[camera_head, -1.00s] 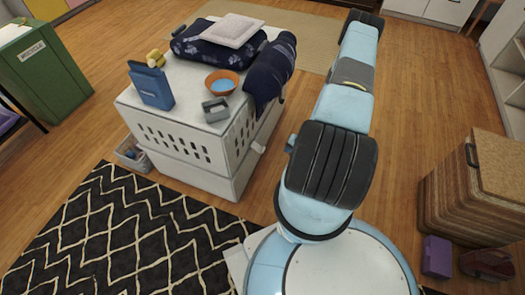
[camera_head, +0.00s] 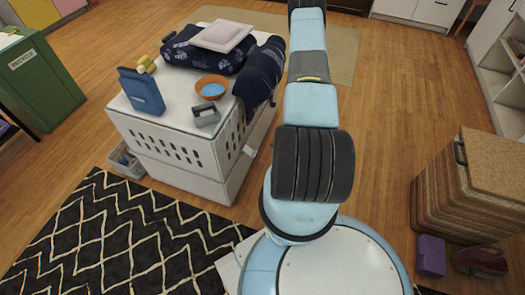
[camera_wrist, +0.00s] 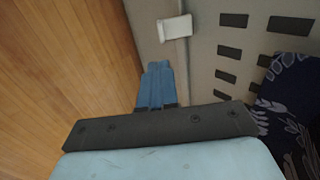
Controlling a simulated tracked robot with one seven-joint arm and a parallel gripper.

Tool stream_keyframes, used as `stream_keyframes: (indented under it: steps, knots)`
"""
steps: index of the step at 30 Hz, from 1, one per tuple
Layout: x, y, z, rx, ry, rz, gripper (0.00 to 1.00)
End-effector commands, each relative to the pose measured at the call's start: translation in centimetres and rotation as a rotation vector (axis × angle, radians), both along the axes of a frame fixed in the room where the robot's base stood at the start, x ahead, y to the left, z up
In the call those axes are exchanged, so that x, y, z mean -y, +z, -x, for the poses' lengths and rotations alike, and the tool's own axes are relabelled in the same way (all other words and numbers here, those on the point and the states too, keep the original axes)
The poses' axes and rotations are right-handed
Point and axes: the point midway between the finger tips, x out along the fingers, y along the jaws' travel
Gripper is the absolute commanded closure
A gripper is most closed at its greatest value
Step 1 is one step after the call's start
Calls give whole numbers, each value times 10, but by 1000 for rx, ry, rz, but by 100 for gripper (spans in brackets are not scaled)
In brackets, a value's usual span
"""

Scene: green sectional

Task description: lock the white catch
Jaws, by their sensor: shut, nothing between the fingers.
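The white catch (camera_head: 249,151) is a small tab on the right side of the white crate (camera_head: 183,187). In the wrist view the catch (camera_wrist: 174,28) lies across the seam line of the crate's grey-white wall (camera_wrist: 205,85), near the top middle. My gripper (camera_wrist: 158,66) shows there as blue fingers pressed together, with nothing between them. Its tips point at the catch and look a short way below it in the picture. I cannot tell the depth gap to the wall. My gripper is not visible in the head view.
A blue box (camera_head: 142,92), an orange bowl (camera_head: 211,87), a grey item (camera_head: 206,115) and dark patterned cloth (camera_head: 262,72) are on the crate. A woven hamper (camera_head: 465,205) stands at right. Wooden floor (camera_head: 385,120) is clear between them.

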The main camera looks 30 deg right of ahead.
Motion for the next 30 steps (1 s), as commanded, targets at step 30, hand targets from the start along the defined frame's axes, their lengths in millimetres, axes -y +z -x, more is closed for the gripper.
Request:
stream_keyframes:
  steps: [30]
  knots:
    - [-53,-106,-67,0,1,0,100]
